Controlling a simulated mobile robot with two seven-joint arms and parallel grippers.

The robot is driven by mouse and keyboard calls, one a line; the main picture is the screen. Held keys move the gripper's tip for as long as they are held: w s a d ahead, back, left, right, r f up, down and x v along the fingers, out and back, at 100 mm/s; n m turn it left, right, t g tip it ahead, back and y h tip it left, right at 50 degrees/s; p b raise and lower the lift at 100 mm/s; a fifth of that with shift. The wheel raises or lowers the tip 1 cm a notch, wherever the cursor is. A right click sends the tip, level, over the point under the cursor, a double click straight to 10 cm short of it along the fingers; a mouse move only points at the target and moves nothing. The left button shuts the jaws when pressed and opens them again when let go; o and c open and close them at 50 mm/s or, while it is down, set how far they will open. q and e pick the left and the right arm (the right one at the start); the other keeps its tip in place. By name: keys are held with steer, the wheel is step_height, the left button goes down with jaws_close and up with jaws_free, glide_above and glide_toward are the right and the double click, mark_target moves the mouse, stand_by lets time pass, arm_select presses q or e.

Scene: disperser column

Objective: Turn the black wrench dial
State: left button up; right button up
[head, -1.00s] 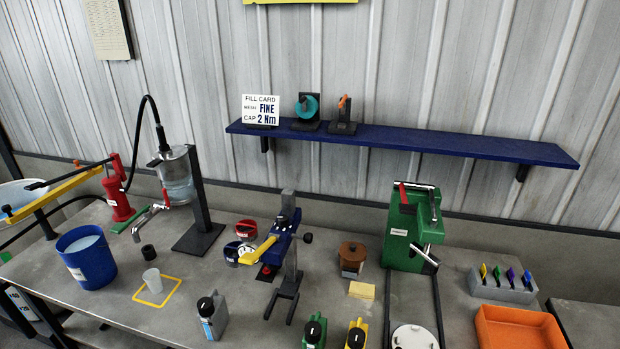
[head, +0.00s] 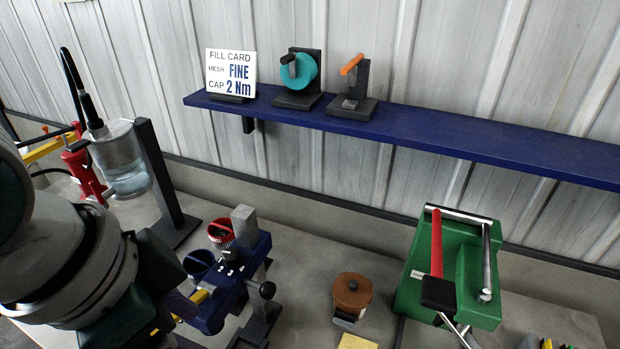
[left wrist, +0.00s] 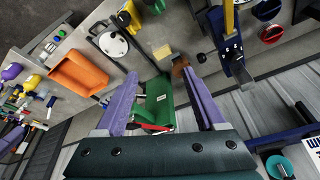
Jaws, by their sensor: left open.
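A blue device (head: 228,275) marked with numbers stands on the bench, with a small black round knob (head: 267,290) on its right side. This knob looks like the black wrench dial; it also shows in the left wrist view (left wrist: 201,58), beside the blue device (left wrist: 232,60). My left arm fills the lower left of the head view and hides the device's yellow handle in part. In the left wrist view the purple fingers of my left gripper (left wrist: 158,80) are spread, with nothing held between them. The dial lies outside the right-hand finger, apart from it. My right gripper is in neither view.
A brown-lidded pot (head: 352,293) and yellow block (head: 358,342) stand right of the device. A green machine (head: 450,270) with a red lever is further right. A blue shelf (head: 430,140) juts from the wall.

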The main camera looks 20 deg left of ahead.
arm_select(q)
steer(key=w+a+f+m+b, duration=0.2)
steer(key=w+f+b, duration=0.5)
steer(key=f+b, duration=0.1)
steer(key=m+b, duration=0.2)
steer(key=b, duration=1.1)
glide_toward(229, 253)
steer(key=shift+g+h, duration=0.4)
steer(key=s+d+f, duration=0.2)
steer(key=f, duration=0.1)
steer(key=shift+s, duration=0.1)
steer(key=w+a+r+h+b, duration=0.1)
steer(key=w+a+r+b, duration=0.1)
steer(key=a+r+b, duration=0.15)
steer(key=shift+t, duration=0.4)
steer(key=x, duration=1)
steer(key=shift+a+p, duration=0.1)
steer(key=shift+p, duration=0.25)
steer(key=shift+c, duration=0.4)
jaws_close()
